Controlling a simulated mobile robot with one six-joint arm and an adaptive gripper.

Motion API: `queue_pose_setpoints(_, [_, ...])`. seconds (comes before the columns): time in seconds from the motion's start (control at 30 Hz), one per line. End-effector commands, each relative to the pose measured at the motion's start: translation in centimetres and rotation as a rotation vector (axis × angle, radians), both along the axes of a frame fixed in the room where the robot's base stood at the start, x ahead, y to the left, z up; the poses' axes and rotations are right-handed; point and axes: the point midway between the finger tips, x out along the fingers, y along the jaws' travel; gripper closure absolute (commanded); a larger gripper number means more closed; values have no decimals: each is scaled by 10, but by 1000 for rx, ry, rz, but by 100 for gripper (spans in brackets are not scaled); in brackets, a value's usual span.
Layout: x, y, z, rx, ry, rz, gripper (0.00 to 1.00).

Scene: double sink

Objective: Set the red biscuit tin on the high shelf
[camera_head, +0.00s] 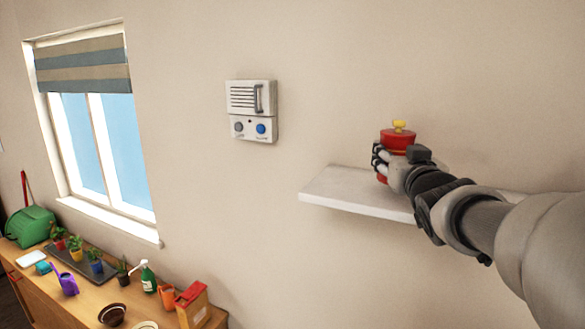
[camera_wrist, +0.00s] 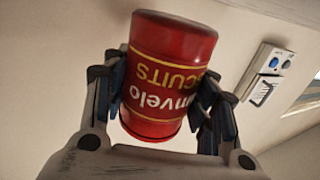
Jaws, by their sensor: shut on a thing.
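The red biscuit tin (camera_head: 397,140) has a yellow knob on its lid and shows upright in the head view. My gripper (camera_head: 382,163) is shut on it from the side. The wrist view shows the tin (camera_wrist: 165,75) with its lettering upside down, between the two fingers of my gripper (camera_wrist: 160,95). The white high shelf (camera_head: 345,192) is on the wall, and the tin appears at or just above it.
The left part of the shelf is bare. A white intercom (camera_head: 252,110) hangs on the wall left of the shelf. Below, a wooden counter (camera_head: 85,290) holds a green bag (camera_head: 30,227), potted plants, a spray bottle (camera_head: 148,278) and a red-orange box (camera_head: 193,305).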

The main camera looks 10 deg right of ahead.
Motion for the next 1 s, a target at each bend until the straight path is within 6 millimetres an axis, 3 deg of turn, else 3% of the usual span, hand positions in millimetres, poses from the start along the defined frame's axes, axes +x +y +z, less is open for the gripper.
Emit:
queue_pose_setpoints(0.1, [0, 0, -20, 1, 2, 2, 78])
queue_pose_setpoints(0.2, [0, 0, -27, 0, -1, 1, 78])
queue_pose_setpoints(0.6, [0, 0, -32, 0, -2, 1, 78])
queue_pose_setpoints(0.63, [0, 0, -32, 0, 1, 0, 46])
queue_pose_setpoints(0.9, [0, 0, -32, 0, 1, 0, 28])
queue_pose_setpoints(1.0, [0, 0, -32, 0, 1, 0, 27])
